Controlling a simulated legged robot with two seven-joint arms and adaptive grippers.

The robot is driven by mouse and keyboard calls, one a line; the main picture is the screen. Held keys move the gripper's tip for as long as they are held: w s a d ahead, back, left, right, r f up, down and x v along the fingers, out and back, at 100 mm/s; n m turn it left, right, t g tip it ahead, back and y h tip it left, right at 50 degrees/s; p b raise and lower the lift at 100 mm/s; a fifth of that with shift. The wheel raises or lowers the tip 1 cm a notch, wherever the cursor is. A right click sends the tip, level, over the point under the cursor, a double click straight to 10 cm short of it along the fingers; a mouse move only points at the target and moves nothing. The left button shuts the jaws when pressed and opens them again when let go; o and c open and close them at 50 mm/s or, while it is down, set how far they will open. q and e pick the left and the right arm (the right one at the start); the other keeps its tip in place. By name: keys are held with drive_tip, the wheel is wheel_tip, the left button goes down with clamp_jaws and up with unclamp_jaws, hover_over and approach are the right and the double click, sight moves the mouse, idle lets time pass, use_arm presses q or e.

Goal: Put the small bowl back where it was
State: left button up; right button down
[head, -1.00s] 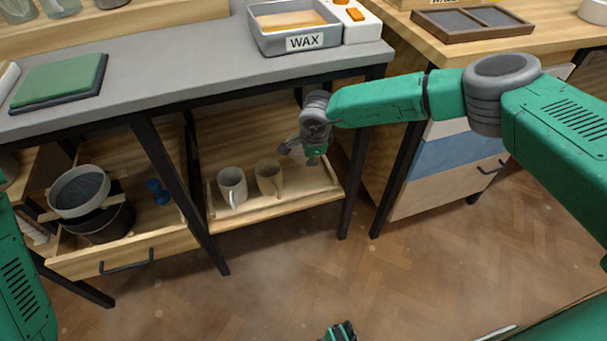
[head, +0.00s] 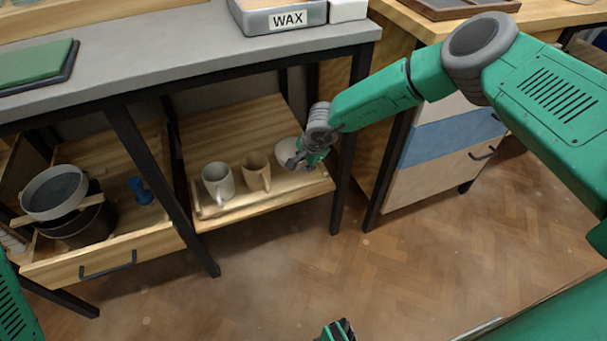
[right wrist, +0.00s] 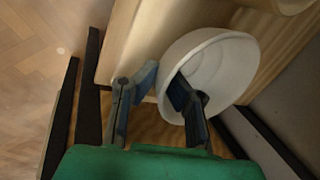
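The small bowl (head: 287,150) is white and sits at the right end of the low wooden shelf, partly hidden by my right gripper. The right wrist view shows the bowl (right wrist: 228,70) large, its hollow side partly facing the camera. My right gripper (head: 297,161) is at the bowl. In the right wrist view its fingers (right wrist: 163,80) stand apart at the near rim, one outside and one over the inside; a gap shows beside the outer finger. Firm contact cannot be made out.
A white mug (head: 218,184) and a tan mug (head: 256,173) stand left of the bowl on the shelf (head: 262,205). Black table legs (head: 343,165) flank the shelf. An open drawer (head: 120,258) holds a dark pot and sieve. The floor in front is clear.

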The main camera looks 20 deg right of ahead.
wheel_tip(320, 180, down, 4)
drive_tip(key=shift+r+b, duration=0.2)
drive_tip(key=shift+b, duration=0.4)
drive_tip(key=shift+r, duration=0.1)
drive_tip(key=c, duration=1.7)
unclamp_jaws()
